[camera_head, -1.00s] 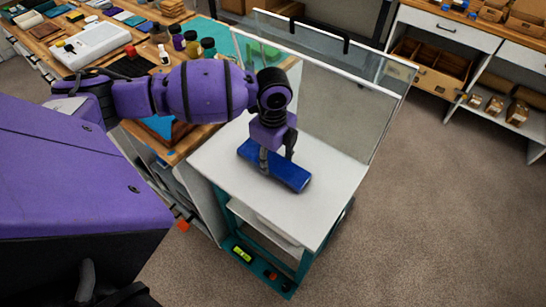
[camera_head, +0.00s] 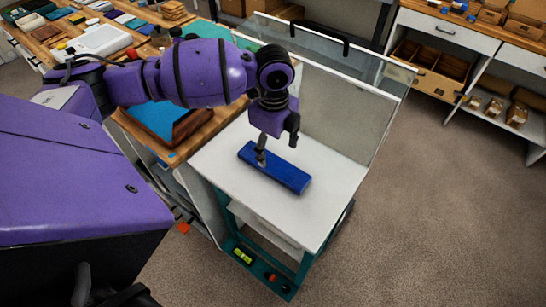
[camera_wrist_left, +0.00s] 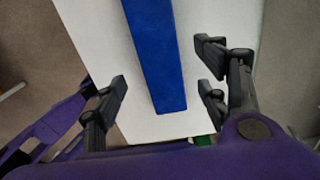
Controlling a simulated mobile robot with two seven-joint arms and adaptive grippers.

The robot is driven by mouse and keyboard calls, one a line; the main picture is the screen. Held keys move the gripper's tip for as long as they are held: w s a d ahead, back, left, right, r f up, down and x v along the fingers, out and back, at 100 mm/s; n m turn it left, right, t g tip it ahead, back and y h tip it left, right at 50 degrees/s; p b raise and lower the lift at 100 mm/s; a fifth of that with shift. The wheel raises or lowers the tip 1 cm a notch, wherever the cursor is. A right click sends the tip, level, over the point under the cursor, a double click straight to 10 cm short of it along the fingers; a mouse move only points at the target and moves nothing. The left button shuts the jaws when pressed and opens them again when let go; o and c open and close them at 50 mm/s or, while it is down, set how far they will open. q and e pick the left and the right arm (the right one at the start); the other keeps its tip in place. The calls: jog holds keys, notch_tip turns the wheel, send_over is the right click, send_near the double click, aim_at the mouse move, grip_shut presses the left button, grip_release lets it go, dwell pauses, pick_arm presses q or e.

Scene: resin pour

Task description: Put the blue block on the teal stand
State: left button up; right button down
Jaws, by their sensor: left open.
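The blue block (camera_head: 275,167) is a long flat bar. It lies on the white top of the teal stand (camera_head: 327,207), a wheeled-cart-like unit with a teal frame. My left gripper (camera_head: 277,149) is just above the block with its fingers open, pointing down. In the left wrist view the block (camera_wrist_left: 160,55) runs between the spread fingers, with white surface showing on both sides. One finger overlaps the block in the head view, and whether it touches is unclear. My right gripper is not seen.
A clear panel (camera_head: 335,105) with a black handle stands along the stand's back edge. A wooden workbench (camera_head: 140,125) with a blue-topped tray (camera_head: 150,115) and several items is at the left. Shelving stands at the upper right. The floor (camera_head: 440,220) on the right is clear.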

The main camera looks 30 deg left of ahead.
aim_at(274, 164)
pick_arm(q)
notch_tip(274, 164, up, 6)
jog(key=shift+r, duration=0.2)
dwell(1.3)
